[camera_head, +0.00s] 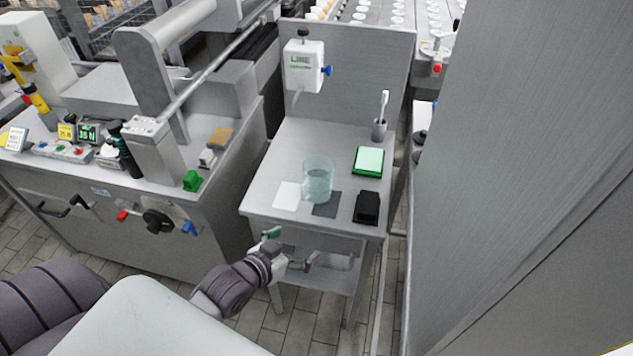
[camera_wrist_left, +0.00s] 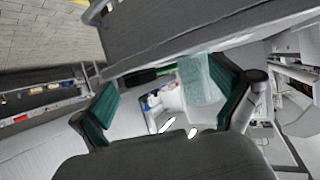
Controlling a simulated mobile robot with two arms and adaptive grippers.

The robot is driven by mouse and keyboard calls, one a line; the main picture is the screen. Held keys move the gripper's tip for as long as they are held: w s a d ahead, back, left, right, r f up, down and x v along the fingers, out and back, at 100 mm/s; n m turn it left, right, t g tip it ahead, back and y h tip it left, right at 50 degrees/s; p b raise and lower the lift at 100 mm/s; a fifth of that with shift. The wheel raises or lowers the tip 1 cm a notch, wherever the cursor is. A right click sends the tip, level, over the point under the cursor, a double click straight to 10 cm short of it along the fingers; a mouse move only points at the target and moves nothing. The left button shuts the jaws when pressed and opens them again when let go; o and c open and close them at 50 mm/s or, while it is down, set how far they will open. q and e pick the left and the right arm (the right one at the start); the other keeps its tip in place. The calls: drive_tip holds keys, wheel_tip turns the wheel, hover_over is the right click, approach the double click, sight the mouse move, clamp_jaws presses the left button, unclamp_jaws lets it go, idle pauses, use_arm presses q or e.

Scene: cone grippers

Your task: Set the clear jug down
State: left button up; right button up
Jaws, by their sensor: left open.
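The clear jug (camera_head: 318,180) stands upright on a small steel side table (camera_head: 270,170), between a white square (camera_head: 287,196) and a dark grey square (camera_head: 327,205). Its base seems to overlap the edge of the dark square. My left gripper (camera_head: 288,246) is open and empty, in front of the table's front edge and lower than its top. It is apart from the jug. In the left wrist view the green-padded fingers (camera_wrist_left: 168,102) are spread wide, and the jug (camera_wrist_left: 200,80) shows pale beyond them. My right gripper is not in view.
On the table are a green-framed pad (camera_head: 368,161), a black block (camera_head: 366,207) and a brush in a holder (camera_head: 380,128). A white dispenser (camera_head: 304,66) hangs on the back panel. A machine bench stands left. A tall grey panel (camera_head: 520,150) closes the right side.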

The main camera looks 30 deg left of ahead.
sight(303, 185)
use_arm(q)
drive_tip(key=w+a+r+t, duration=0.4)
drive_tip(key=a+r+t, duration=0.1)
drive_tip(key=a, duration=0.1)
drive_tip(key=shift+h, duration=0.4)
drive_tip(key=w, duration=0.2)
drive_tip(key=w+d, duration=0.1)
drive_tip(key=w, duration=0.2)
drive_tip(key=w+p, duration=0.1)
drive_tip(key=w, duration=0.2)
drive_tip(key=shift+d+r, duration=0.3)
drive_tip(key=w, duration=0.3)
drive_tip(key=w+d+p, duration=0.1)
drive_tip(key=shift+w+r, duration=0.4)
drive_tip(key=shift+w, duration=0.25)
drive_tip(key=shift+s, duration=0.1)
drive_tip(key=shift+c, duration=0.7)
drive_tip(key=c, duration=1.3)
drive_tip(key=shift+r, duration=0.2)
